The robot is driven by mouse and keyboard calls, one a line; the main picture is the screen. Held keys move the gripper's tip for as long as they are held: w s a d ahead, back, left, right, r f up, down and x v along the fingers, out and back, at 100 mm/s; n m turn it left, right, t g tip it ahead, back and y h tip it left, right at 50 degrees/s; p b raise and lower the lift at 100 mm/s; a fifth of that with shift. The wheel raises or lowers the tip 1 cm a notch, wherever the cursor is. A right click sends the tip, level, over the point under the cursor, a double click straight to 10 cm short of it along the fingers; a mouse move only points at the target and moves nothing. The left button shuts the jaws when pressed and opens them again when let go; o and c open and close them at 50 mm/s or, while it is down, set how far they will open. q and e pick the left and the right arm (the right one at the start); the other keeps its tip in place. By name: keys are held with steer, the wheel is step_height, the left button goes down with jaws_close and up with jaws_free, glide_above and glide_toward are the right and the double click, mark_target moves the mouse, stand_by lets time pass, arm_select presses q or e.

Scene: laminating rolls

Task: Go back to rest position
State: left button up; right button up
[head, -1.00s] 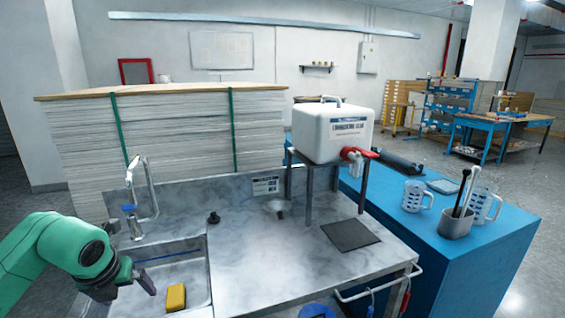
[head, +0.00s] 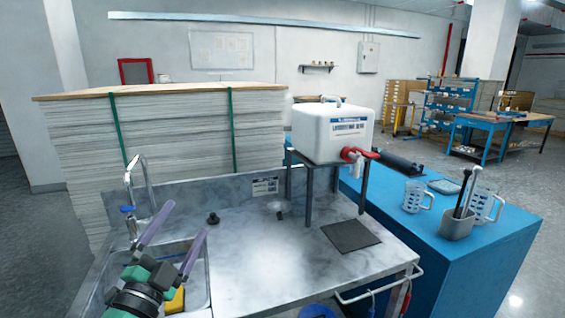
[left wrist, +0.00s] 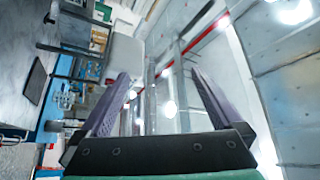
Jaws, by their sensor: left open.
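My left gripper (head: 182,236) is in the lower left of the head view, above the sink (head: 200,272). Its two purple fingers point up and are spread apart with nothing between them. In the left wrist view the open fingers (left wrist: 160,95) also have only the room and ceiling behind them. A yellow sponge (head: 175,302) lies at the sink, partly hidden behind my gripper. My right gripper does not show.
A white canister (head: 332,133) sits on a metal stand on the steel counter (head: 265,270). Measuring jugs (head: 415,196) stand on the blue table (head: 440,262). The counter's middle is mostly clear.

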arm_select(q)
steer(key=s+a+f+n+g+y, duration=0.2)
steer(key=a+f+n+g, duration=0.15)
steer(key=f, duration=0.35)
steer(key=s+a+f+n+g+y, duration=0.2)
steer(key=f+n+g+y, duration=0.15)
steer(key=f, duration=0.25)
steer(key=s+a+f+n+g+y, duration=0.1)
steer(key=a+f+n+g+y, duration=0.2)
steer(key=f, duration=0.4)
steer(key=s+d+f+n+g+h, duration=0.1)
steer(key=s+d+f+g+h, duration=0.1)
steer(key=s+f+g, duration=0.4)
steer(key=s+d+f+n+g+h, duration=0.1)
steer(key=s+d+f+g+h, duration=0.15)
steer(key=s+f, duration=0.6)
steer(key=s+f+b, duration=0.2)
steer(key=s+f, duration=0.1)
steer(key=f, duration=2.1)
steer(key=s+a+f+g+b, duration=0.1)
steer(key=s+a+f+b, duration=0.1)
steer(key=s+f, duration=1.4)
steer(key=shift+s+a+f+g, duration=0.3)
steer(key=shift+s+f+g, duration=0.05)
steer(key=shift+f, duration=0.1)
